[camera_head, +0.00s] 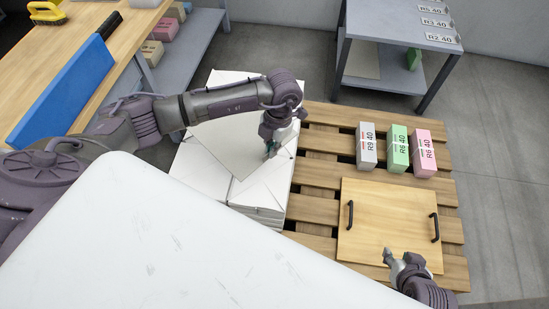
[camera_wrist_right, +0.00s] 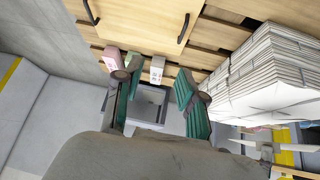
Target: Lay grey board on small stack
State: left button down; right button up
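A light grey board (camera_head: 226,146) shows in the head view beneath my left forearm, slanting over the white paper stacks. My left gripper (camera_head: 270,151) is at the board's right edge and appears shut on it; the forearm hides part of the board. White paper stacks (camera_head: 262,192) stand on the left part of the pallet, and their layered sides show in the right wrist view (camera_wrist_right: 265,75). I cannot tell whether the board touches them. My right gripper (camera_head: 396,258) is open and empty by the front edge of a wooden board; its spread green-padded fingers show in the wrist view (camera_wrist_right: 157,103).
The wooden board (camera_head: 388,215) with two black handles lies on the pallet (camera_head: 317,172). Behind it stand grey (camera_head: 366,146), green (camera_head: 397,148) and pink (camera_head: 424,152) bundles. A workbench (camera_head: 132,36) with a blue panel (camera_head: 65,105) is at left. A metal shelf (camera_head: 385,75) stands behind.

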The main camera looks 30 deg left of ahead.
pick_arm(q)
jog(key=f+n+b, duration=0.1)
jog(key=n, duration=0.1)
jog(key=w+f+n+b, duration=0.1)
jog(key=f+n, duration=0.1)
jog(key=w+f+n+b, duration=0.1)
jog(key=n, duration=0.1)
jog(key=shift+a+f+h, duration=0.1)
jog(key=shift+f+h, duration=0.05)
jog(key=shift+h, duration=0.25)
jog(key=shift+n, duration=0.6)
pick_arm(e)
notch_tip(320, 180, up, 6)
jog(key=t, duration=0.1)
jog(key=shift+s+r, duration=0.2)
jog(key=shift+s, duration=0.15)
pick_arm(q)
jog(key=shift+w, duration=0.1)
pick_arm(e)
jog(key=shift+d, duration=0.1)
